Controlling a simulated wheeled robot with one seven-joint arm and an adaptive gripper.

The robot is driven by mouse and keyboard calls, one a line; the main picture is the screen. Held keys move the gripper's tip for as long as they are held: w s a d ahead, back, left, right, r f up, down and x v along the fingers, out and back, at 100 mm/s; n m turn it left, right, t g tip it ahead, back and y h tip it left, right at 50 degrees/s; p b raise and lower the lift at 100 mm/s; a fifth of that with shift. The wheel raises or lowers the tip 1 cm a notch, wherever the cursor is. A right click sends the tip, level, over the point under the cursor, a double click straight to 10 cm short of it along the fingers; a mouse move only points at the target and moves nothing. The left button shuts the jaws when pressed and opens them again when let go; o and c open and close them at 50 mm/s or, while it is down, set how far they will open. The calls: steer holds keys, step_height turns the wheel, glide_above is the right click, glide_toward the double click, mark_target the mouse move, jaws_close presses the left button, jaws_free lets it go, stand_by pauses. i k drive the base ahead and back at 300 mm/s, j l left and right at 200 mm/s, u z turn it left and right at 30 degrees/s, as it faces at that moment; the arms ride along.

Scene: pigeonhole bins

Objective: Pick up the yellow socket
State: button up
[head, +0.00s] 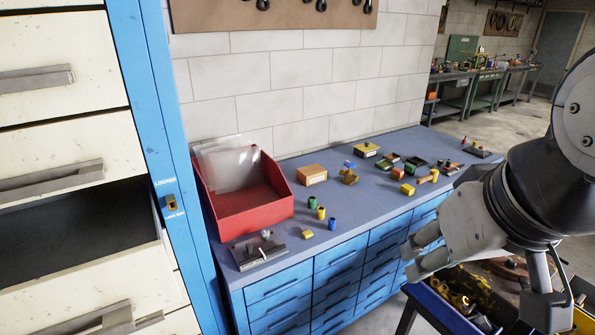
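A small upright yellow socket (320,212) stands on the blue-grey top of the drawer cabinet, near the picture's middle. It is in a short row between a green socket (312,202) and a blue socket (332,223). My gripper (410,259) is at the right, in front of the cabinet's drawers and apart from the sockets. Its two fingers point left with a gap between them, and nothing shows between them.
A red bin (238,222) with clear bags stands left of the sockets. A yellow block (307,234) and a metal fixture (258,250) lie near the front edge. Boxes and small parts lie farther back. A cart (440,312) with parts stands below my gripper.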

mark_target(321, 209)
steer(key=i+j+z, duration=0.15)
steer(key=i+j, duration=0.2)
steer(key=i, duration=0.25)
steer(key=i+j+z, duration=0.15)
steer(key=i+j, duration=0.25)
steer(key=i, duration=0.15)
